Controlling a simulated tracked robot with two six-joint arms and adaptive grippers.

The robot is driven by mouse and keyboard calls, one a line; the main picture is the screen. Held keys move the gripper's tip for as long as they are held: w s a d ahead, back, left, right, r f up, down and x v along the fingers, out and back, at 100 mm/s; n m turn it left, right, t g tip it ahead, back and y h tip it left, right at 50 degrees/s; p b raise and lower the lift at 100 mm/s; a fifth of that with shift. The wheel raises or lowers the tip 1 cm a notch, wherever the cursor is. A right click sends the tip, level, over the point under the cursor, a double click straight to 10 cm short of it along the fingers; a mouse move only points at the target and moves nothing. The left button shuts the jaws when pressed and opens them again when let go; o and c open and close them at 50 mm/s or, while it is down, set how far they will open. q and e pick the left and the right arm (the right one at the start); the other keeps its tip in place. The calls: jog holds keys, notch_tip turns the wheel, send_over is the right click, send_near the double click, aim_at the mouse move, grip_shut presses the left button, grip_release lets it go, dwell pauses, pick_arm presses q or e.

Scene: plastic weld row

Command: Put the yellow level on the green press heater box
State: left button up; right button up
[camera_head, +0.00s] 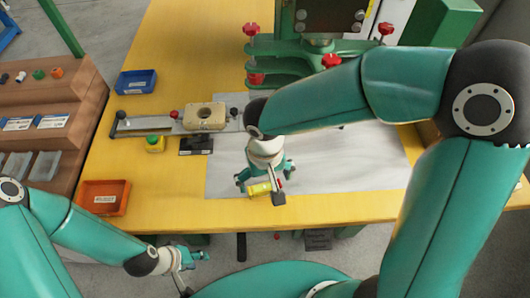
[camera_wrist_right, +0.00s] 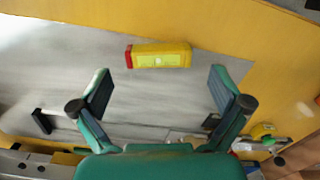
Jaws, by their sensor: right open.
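The yellow level (camera_head: 259,188) lies on the grey mat near the table's front edge. In the right wrist view the level (camera_wrist_right: 160,55) is a short yellow bar with a red end, just beyond the fingertips and between their lines. My right gripper (camera_head: 262,191) is above the level, open and empty; its spread fingers also show in the right wrist view (camera_wrist_right: 161,82). A green box (camera_head: 440,22) stands at the back right beside the press and looks like the heater box. My left gripper (camera_head: 194,270) is open and empty, low in front of the table.
The green press (camera_head: 290,62) with red knobs stands at the back. A clamp rail (camera_head: 160,126) lies at left. A blue bin (camera_head: 136,82) and an orange bin (camera_head: 103,197) sit at the table's left edge. The grey mat (camera_head: 350,165) is mostly clear.

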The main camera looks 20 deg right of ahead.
aim_at(265, 187)
notch_tip(265, 187, up, 12)
jog(key=d+b, duration=0.2)
jog(key=b, duration=0.1)
jog(key=shift+t, duration=0.9)
jog(key=f+b, duration=0.3)
jog(key=f, duration=0.2)
jog(key=a+f+b, duration=0.1)
jog(key=f+b, duration=0.3)
jog(key=f, duration=0.2)
jog(key=w+f+b, duration=0.1)
jog(key=f+b, duration=0.2)
jog(key=f, duration=0.3)
jog(key=shift+a, duration=0.4)
jog(key=shift+c, duration=0.3)
jog(key=c, duration=0.9)
jog(key=shift+r, duration=0.1)
jog(key=shift+r, duration=0.1)
